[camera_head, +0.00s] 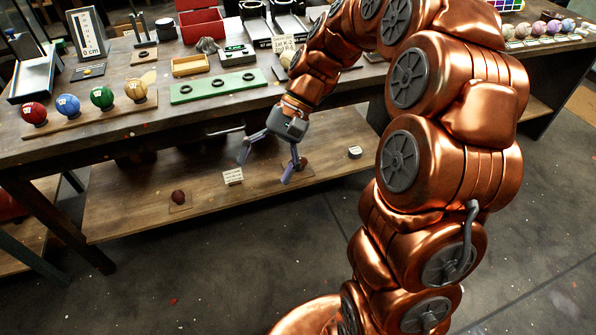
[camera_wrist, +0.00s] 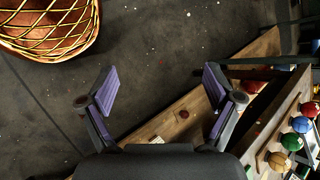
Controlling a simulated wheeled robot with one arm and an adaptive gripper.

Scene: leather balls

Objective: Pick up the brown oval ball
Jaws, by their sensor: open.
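My gripper (camera_head: 267,163) is open and empty, with its purple-padded fingers spread in front of the lower shelf (camera_head: 120,215). Its fingers (camera_wrist: 163,98) also show apart in the wrist view. A small dark brown ball (camera_head: 178,197) sits on a square mat on the shelf, left of the gripper; it also shows in the wrist view (camera_wrist: 183,114). Another dark reddish-brown ball (camera_head: 302,163) is on the shelf, partly hidden behind the right finger. A tan-brown ball (camera_head: 136,90) stands on the tabletop at the left. I cannot tell which ball is oval.
A white label (camera_head: 232,176) stands on the shelf between the two dark balls. The tabletop (camera_head: 130,140) above holds red, blue and green balls, trays and boxes. A brown shape with a yellow lattice (camera_wrist: 50,25) is at the wrist view's top left. Floor in front is clear.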

